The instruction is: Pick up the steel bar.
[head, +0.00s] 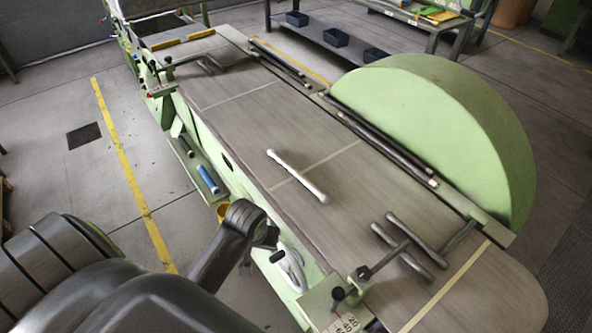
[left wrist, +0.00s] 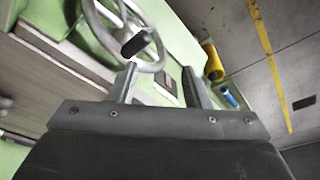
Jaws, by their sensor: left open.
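The steel bar (head: 297,177), a pale grey bar, lies flat near the middle of the long grey machine table in the head view, across a thin pale line. My left arm reaches in from the lower left, and its end is beside the table's near left side, lower than and apart from the bar. My left gripper (left wrist: 158,72) is open in the left wrist view, with nothing between its fingers. It faces a handwheel with a dark knob (left wrist: 137,43). The bar does not clearly show in the left wrist view. My right gripper is not in view.
A dark rod assembly (head: 405,243) stands on the table's near end. Long dark rods (head: 380,137) lie along the far edge, beside a large green half-disc cover (head: 440,120). A blue cylinder (head: 208,179) sits on a side shelf. The table around the bar is clear.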

